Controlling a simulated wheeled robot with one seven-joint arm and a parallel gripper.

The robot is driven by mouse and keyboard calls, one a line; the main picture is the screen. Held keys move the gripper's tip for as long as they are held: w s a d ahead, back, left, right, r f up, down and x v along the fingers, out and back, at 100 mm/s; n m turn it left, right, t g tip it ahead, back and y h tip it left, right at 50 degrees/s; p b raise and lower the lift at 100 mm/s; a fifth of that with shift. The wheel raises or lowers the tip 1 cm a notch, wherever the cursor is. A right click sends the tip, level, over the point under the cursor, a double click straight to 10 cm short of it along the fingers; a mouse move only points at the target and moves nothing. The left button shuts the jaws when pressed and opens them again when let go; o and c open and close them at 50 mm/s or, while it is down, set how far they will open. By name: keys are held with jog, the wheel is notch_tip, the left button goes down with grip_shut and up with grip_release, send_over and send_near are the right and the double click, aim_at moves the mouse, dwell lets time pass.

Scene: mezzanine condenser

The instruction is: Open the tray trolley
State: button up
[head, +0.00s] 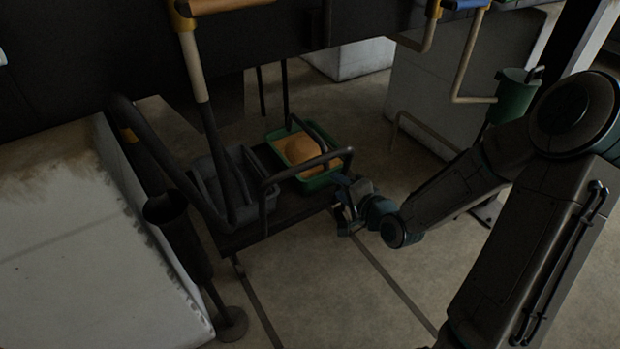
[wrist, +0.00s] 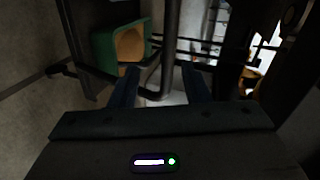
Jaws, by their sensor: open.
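The tray trolley (head: 265,228) is a low dark platform under the dark overhead structure, left of centre in the head view. It carries a green tray (head: 318,182) with a rounded orange-tan thing in it, and a grey bin to the left. A dark tubular handle (head: 300,168) loops across its front. My gripper (head: 343,208) is at the trolley's right front corner, by the handle's end. In the wrist view my gripper (wrist: 160,82) is open, with a dark curved bar (wrist: 170,45) showing between its fingers. I cannot tell whether they touch it. The green tray shows at upper left.
A pale block (head: 75,230) fills the left side. A dark cup-topped post (head: 180,225) stands between it and the trolley. A green container (head: 513,97) and pale bent pipes are at upper right. The floor in front of the trolley is clear, with dark lines.

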aim_at(313, 166)
jog(key=shift+m+t+y, duration=0.4)
jog(key=shift+m+t, duration=0.1)
jog(key=shift+m, duration=0.2)
jog(key=b+x, duration=0.4)
jog(key=x, duration=1)
jog(key=shift+w+a, duration=0.1)
jog(key=shift+a, duration=0.05)
jog(key=shift+c, duration=0.3)
grip_shut()
jog(key=shift+a, duration=0.1)
